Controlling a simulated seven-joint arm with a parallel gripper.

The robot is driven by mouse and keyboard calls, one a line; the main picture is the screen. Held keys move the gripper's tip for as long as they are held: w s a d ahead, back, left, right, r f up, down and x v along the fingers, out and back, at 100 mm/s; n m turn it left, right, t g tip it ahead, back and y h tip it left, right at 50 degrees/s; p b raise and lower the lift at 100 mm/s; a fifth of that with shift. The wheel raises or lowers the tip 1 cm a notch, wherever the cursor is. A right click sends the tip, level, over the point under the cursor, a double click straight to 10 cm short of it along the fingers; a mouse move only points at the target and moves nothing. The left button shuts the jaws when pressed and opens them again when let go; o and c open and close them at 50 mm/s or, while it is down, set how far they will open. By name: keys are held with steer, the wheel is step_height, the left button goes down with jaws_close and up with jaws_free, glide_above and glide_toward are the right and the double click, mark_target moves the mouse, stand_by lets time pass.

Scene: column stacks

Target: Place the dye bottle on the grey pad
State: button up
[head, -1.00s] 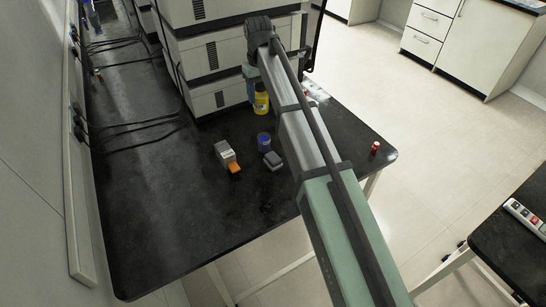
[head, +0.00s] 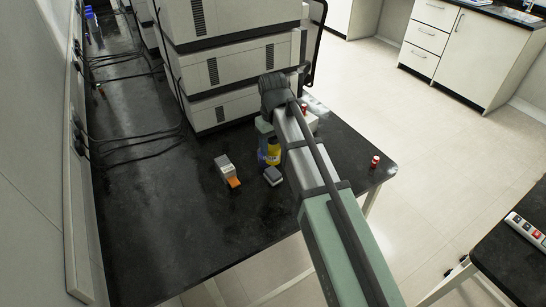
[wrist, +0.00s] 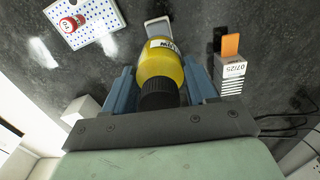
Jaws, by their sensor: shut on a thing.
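The dye bottle, yellow with a black cap and a partly readable white label, shows in the wrist view (wrist: 162,68) and the head view (head: 273,152). My gripper (wrist: 158,90) is shut on it, with a blue finger on each side. The arm partly covers it in the head view. A small grey block with a paler top (head: 272,175), which looks like the grey pad, lies just in front of the bottle. In the wrist view a pale grey shape (wrist: 158,26) shows just beyond the bottle. I cannot tell the gap between bottle and bench.
A grey-and-white box with an orange part (head: 227,171) is to the left. Stacked instruments (head: 235,60) stand behind. The front left bench is clear.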

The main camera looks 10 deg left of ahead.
mark_target(273, 156)
steer(key=shift+f, duration=2.55)
steer(key=shift+f, duration=0.1)
steer(key=o, duration=1.2)
steer(key=shift+c, duration=0.2)
step_height(273, 156, up, 12)
steer(key=shift+r, duration=0.15)
